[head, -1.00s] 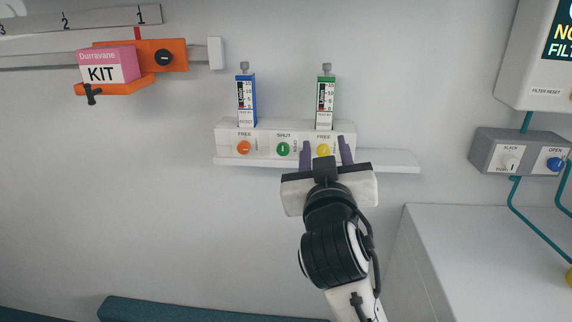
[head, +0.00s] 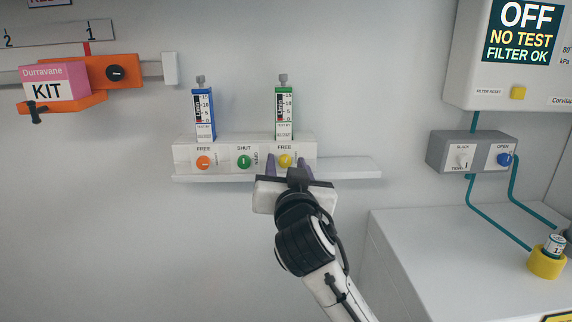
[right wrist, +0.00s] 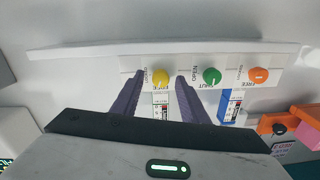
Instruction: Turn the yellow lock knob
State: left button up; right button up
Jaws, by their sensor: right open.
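The yellow lock knob (head: 285,160) is the rightmost of three knobs on a white panel (head: 222,165) on the wall, under a label reading FREE. My right gripper (head: 287,162) is open in front of it, with one purple finger on each side of the knob in the picture. In the right wrist view the yellow knob (right wrist: 160,77) shows between the open fingertips (right wrist: 160,76). I see no finger clearly touching it. The left gripper is not in view.
An orange knob (head: 203,162) and a green knob (head: 244,161) sit to the left. Blue (head: 203,115) and green (head: 284,112) gauges stand above the panel. A grey switch box (head: 471,152) is at right, above a white counter (head: 440,235). An orange bracket (head: 112,72) holds a pink kit box (head: 55,84).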

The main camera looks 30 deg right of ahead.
jog(key=shift+w+d, duration=0.1)
jog(key=shift+w, duration=0.1)
jog(key=shift+c, duration=0.4)
grip_shut()
jog(key=shift+r+n+p, duration=0.2)
jog(key=shift+n+p, duration=0.7)
jog(key=shift+p, duration=0.3)
jog(key=shift+n, duration=0.3)
jog(key=shift+f, duration=0.2)
jog(key=shift+o, duration=0.4)
grip_release()
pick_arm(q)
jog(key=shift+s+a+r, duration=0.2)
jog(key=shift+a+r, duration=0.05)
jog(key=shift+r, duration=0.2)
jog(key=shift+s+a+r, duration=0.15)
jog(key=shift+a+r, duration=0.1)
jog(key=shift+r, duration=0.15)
